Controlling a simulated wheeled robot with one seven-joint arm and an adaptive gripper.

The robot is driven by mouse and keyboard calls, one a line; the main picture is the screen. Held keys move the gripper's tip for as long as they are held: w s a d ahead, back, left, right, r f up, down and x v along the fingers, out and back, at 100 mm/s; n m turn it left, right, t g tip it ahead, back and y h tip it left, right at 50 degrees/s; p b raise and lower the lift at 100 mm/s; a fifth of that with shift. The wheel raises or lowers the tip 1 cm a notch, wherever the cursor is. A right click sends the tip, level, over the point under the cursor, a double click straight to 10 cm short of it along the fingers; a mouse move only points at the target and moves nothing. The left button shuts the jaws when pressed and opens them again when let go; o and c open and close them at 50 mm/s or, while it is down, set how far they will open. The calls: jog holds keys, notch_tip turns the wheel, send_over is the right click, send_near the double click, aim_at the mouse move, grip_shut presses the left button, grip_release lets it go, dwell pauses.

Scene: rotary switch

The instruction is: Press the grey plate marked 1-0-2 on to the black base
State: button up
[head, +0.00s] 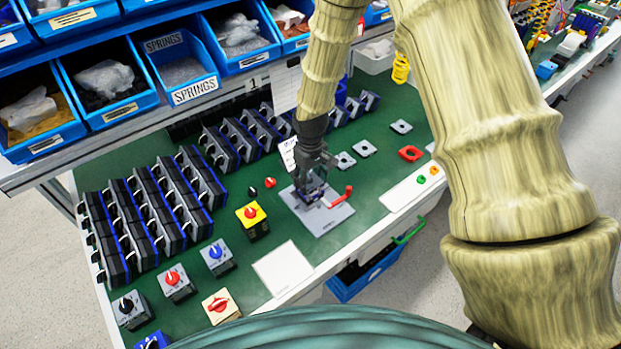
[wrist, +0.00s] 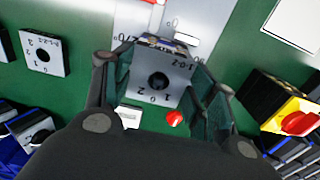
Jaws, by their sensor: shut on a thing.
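The grey plate marked 1-0-2 (wrist: 140,82) has a round dark hole in its middle and is between the fingers of my gripper (wrist: 160,62). My gripper is shut on it. In the head view my gripper (head: 312,186) points down over the grey fixture board. A dark block with some blue (head: 311,193), probably the black base, shows there under the fingers.
The grey fixture board (head: 322,222) has a red lever (head: 341,197) at its right. A yellow switch with a red knob (head: 252,218) stands to the left. Loose grey plates (head: 364,149) lie behind right. Rows of dark switch bodies (head: 130,235) fill the table's left.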

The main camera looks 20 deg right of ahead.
jog(key=o, duration=1)
jog(key=shift+f, duration=0.1)
